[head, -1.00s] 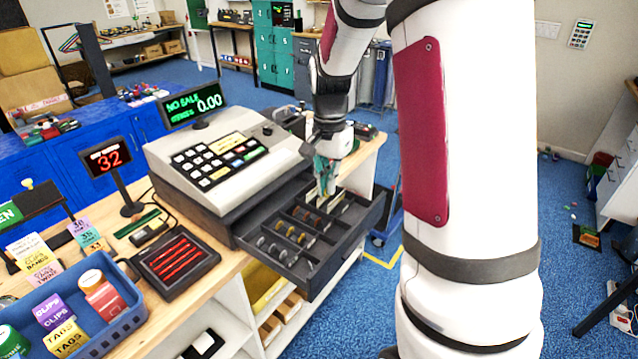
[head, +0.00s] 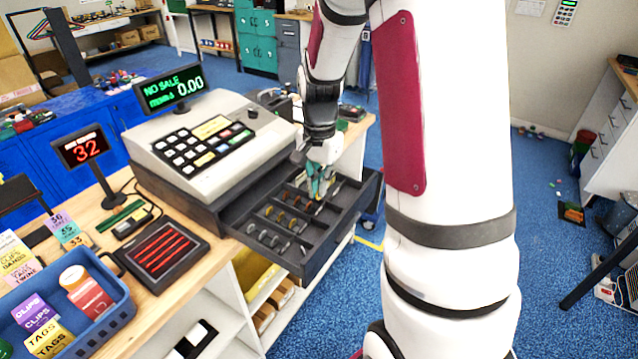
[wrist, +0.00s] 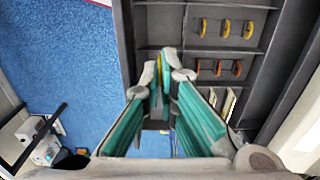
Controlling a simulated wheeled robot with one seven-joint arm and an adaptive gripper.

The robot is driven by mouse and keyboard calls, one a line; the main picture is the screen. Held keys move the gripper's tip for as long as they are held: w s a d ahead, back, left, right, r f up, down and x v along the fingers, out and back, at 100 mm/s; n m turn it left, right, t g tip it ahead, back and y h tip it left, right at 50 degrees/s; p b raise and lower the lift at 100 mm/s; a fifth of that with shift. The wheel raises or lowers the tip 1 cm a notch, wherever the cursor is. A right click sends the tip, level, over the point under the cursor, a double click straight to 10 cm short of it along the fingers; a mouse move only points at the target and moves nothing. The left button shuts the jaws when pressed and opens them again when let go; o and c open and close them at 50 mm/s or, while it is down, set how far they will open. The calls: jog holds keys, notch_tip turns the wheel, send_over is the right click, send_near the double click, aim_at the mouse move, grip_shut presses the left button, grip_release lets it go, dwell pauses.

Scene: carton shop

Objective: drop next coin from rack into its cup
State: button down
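The open till drawer (head: 337,239) holds rows of small slots with coins standing on edge. In the wrist view yellow coins (wrist: 227,28) stand in one row and copper coins (wrist: 217,68) in the row beside it, with pale pieces (wrist: 229,102) below. My gripper (head: 319,184) points down over the back part of the drawer. In the wrist view its green fingers (wrist: 166,72) come close together at the tips, with a thin yellow coin edge showing between them. The fingertips hide most of that coin.
The cash register (head: 208,137) stands behind the drawer. Left of it are a display reading 32 (head: 82,148), a black tray with red bars (head: 164,254) and a blue basket (head: 116,312). Blue floor (head: 345,300) lies open right of the counter.

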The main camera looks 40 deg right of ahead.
jog(key=c, duration=1.7)
grip_release()
notch_tip(320, 180, up, 12)
jog(key=s+a+r+n+t, duration=0.2)
jog(key=s+a+n, duration=0.2)
jog(key=s+a, duration=0.1)
jog(key=s+a+r+n+t+b, duration=0.1)
jog(key=s+a+r+n, duration=0.1)
jog(key=s+a+n, duration=0.3)
jog(key=s+a+r+n+t, duration=0.2)
jog(key=s+a+r+n, duration=0.1)
jog(key=s+a+n, duration=0.2)
jog(key=shift+s+a+t, duration=0.3)
jog(key=shift+s+a, duration=0.1)
jog(key=shift+a, duration=0.15)
